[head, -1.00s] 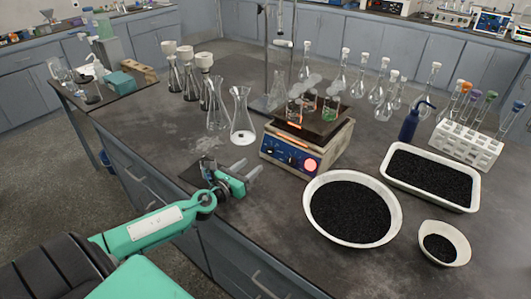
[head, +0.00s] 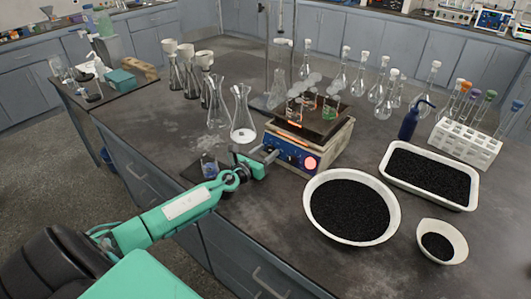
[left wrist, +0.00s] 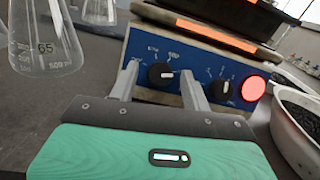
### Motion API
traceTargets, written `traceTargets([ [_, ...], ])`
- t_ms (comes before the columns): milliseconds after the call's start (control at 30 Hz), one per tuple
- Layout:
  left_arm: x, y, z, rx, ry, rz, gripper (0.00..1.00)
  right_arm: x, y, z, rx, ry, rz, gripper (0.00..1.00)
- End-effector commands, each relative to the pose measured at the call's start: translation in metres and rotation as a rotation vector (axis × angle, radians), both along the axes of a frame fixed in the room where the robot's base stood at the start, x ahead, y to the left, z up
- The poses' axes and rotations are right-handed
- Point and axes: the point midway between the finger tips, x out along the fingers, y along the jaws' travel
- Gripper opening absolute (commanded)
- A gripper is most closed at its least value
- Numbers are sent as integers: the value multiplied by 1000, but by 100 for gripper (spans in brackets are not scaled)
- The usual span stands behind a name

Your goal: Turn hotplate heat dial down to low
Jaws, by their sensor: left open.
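The hotplate (head: 332,146) stands on the dark bench with a blue front panel and a lit round red light (head: 310,163). In the left wrist view its panel has two black dials: a left dial (left wrist: 160,75) and a right dial (left wrist: 222,89). Their labels are too small to read surely. My left gripper (head: 270,153) is open at the left part of the panel. In the wrist view its fingers (left wrist: 158,84) stand on either side of the left dial, the right finger between the two dials. I cannot tell whether they touch it. My right gripper is not in view.
Beakers stand on the hotplate's top. Conical flasks (head: 242,122) are close to the left of it. A round bowl of black grains (head: 308,215) sits at its front right, with a tray of grains (head: 477,190) beyond.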

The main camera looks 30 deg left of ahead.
Motion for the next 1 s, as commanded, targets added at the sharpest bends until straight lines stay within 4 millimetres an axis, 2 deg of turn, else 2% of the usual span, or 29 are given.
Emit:
traceTargets([
  [100,0,0,0,0,0,0,46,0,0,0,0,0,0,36],
  [300,0,0,0,0,0,0,7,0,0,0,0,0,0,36],
  [333,0,0,0,-1,0,0,4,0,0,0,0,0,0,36],
  [733,0,-2,2,-71,5,27,4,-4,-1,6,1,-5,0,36],
  [1000,0,-3,4,-256,21,101,4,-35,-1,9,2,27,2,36],
])
